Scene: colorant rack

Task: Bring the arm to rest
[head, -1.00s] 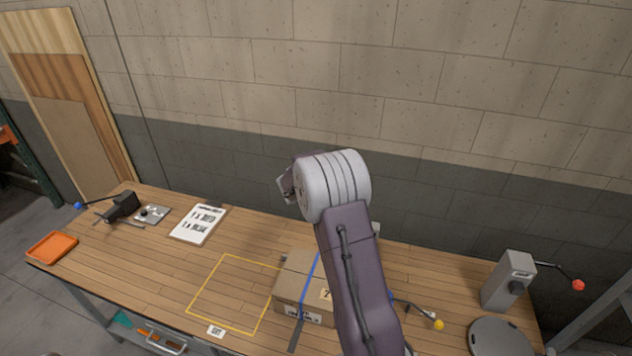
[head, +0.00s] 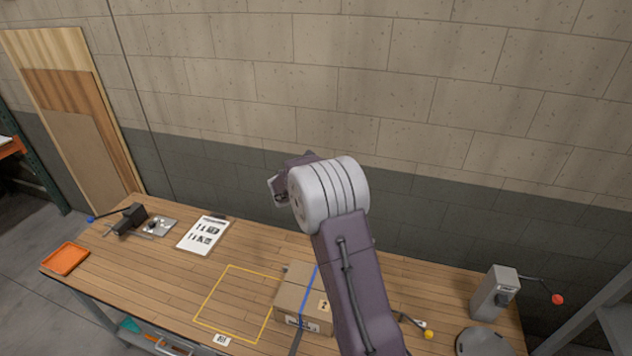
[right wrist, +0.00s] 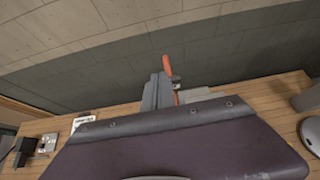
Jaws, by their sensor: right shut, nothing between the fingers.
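My right arm (head: 350,270) rises from the bottom edge in the head view, bent at a pale ribbed joint (head: 328,194). Part of the right gripper (head: 287,180) shows beyond that joint, up in front of the wall and above the bench; the joint hides most of it. In the right wrist view the gripper (right wrist: 170,122) fills the lower middle as a wide dark purple body with a bolted edge. It is shut and empty. My left gripper is in neither view.
The wooden bench (head: 150,265) holds a taped carton (head: 290,283) beside a yellow outline, a printed sheet (head: 203,234), an orange tray (head: 65,258) and a grey lever device (head: 495,292).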

